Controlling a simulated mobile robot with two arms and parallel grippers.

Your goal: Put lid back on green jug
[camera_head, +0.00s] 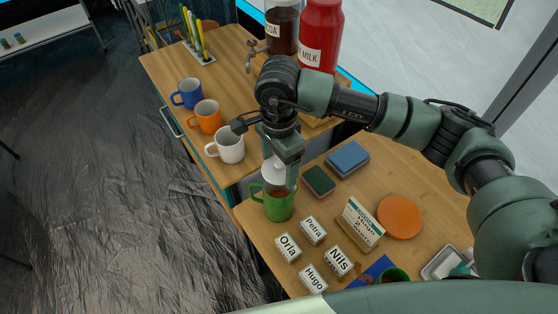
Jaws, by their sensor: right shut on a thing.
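The green jug (278,207) stands on the wooden counter, with brown content showing at its open top. A white rounded piece, which looks like the lid (274,168), is directly above the jug and under my right gripper (280,158). My right gripper is shut on it. I cannot tell whether the lid touches the jug's rim or hangs just above it. My left gripper is not in view.
White (229,144), orange (205,117) and blue (187,93) mugs stand left of my right gripper.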

